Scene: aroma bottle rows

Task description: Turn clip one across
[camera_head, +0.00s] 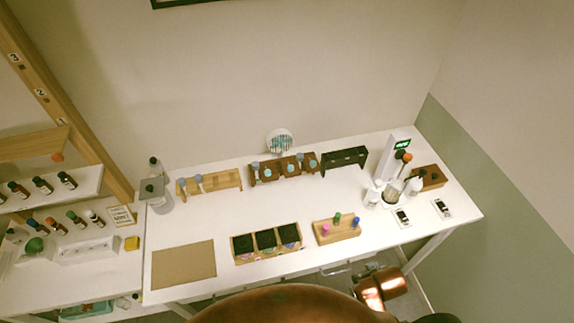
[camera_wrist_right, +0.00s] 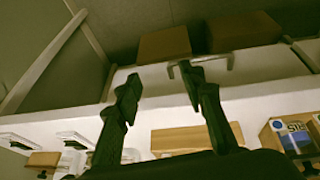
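Nothing in view is plainly readable as clip one. Two small white plates with dark pieces on them, a left one (camera_head: 402,217) and a right one (camera_head: 442,208), lie flat near the table's right front corner. A light wooden block (camera_head: 337,230) with pink, green and blue pegs stands left of them. My right gripper (camera_wrist_right: 158,76) shows in the right wrist view with its two dark fingers apart and nothing between them. It is in front of the table's front edge, clear of these things. My left gripper is not in view.
A three-compartment wooden box (camera_head: 266,243) and a brown mat (camera_head: 184,265) lie along the front of the white table. Wooden racks (camera_head: 209,184) line the back. White bottles (camera_head: 372,196) stand near the plates. A drawer handle (camera_wrist_right: 202,64) is near my right fingers.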

